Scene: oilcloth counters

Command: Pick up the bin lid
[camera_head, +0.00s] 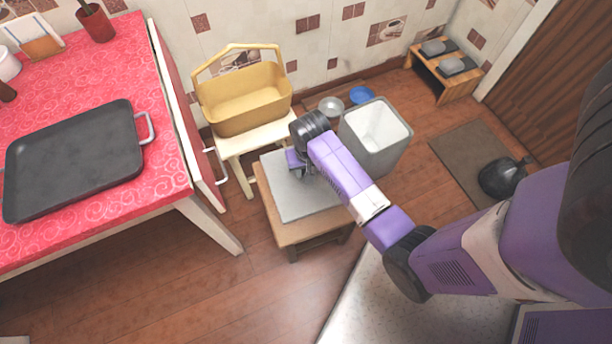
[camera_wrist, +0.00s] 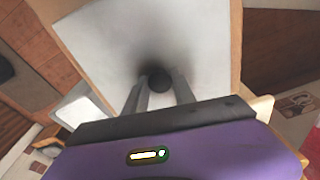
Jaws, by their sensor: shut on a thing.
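The bin lid (camera_head: 292,202) is a flat grey square plate. It lies on a small wooden stool (camera_head: 288,233) beside the bin. In the wrist view the lid (camera_wrist: 110,50) fills the middle, with a dark round knob (camera_wrist: 159,80) at its centre. My gripper (camera_head: 298,168) is over the lid, and its tip is partly hidden by my arm in the head view. In the wrist view my gripper (camera_wrist: 158,92) has its two fingers on either side of the knob, shut on it. The grey bin (camera_head: 375,150) stands open just right of the stool.
A yellow basket (camera_head: 245,98) stands on a cream stool behind. A red counter (camera_head: 165,190) with a black tray (camera_head: 75,160) is at left. Bowls (camera_head: 360,95) sit behind the bin. A black bag (camera_head: 502,178) lies on a mat at right.

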